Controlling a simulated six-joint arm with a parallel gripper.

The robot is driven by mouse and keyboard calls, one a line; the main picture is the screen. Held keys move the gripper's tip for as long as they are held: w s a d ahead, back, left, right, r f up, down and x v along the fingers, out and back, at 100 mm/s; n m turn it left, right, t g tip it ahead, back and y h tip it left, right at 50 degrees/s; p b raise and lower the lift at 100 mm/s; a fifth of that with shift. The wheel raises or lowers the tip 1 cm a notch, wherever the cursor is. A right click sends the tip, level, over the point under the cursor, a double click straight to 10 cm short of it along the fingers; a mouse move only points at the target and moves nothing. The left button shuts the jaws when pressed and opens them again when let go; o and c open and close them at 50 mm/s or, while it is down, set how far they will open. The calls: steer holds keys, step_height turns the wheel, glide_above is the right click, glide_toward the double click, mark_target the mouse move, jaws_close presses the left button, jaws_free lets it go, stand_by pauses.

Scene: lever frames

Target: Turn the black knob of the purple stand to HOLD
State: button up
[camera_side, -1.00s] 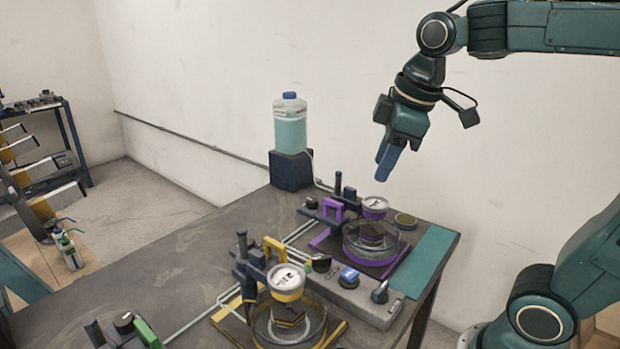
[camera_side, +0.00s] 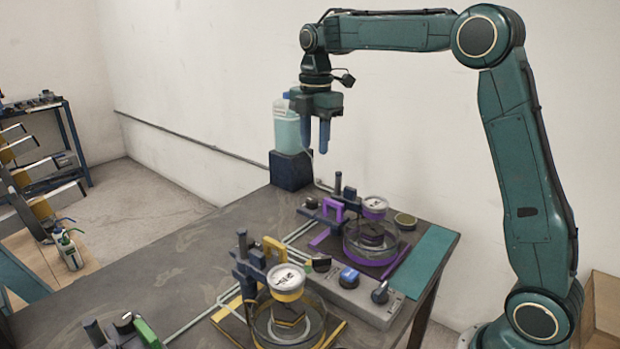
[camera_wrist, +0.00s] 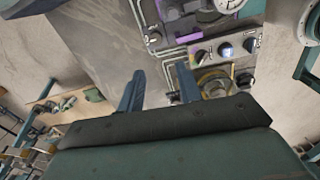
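The purple stand (camera_side: 322,238) is on the far part of the bench, with a purple lever (camera_side: 333,209), a round gauge (camera_side: 374,204) and a clear round vessel. A small black knob (camera_side: 311,202) sits left of the purple lever; it appears to be the dark knob (camera_wrist: 153,38) in the wrist view. Its pointer and any HOLD mark are too small to read. My gripper (camera_side: 315,149) hangs fingers down, well above the stand's left side, touching nothing. Its two blue fingers stand apart and empty, also in the wrist view (camera_wrist: 158,72).
A yellow stand (camera_side: 287,278) is in front of the purple one. A grey control box (camera_side: 352,299) with several knobs lies beside them. A jug (camera_side: 288,128) on a dark block stands behind my gripper.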

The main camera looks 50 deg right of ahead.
mark_target(312, 200)
steer(key=shift+w+d+f+n, duration=0.3)
steer(key=shift+w+f+n, duration=0.1)
steer(key=shift+w, duration=0.15)
step_height(312, 200, down, 14)
steer(key=shift+r, duration=0.1)
stand_by(0.6)
steer(key=c, duration=0.7)
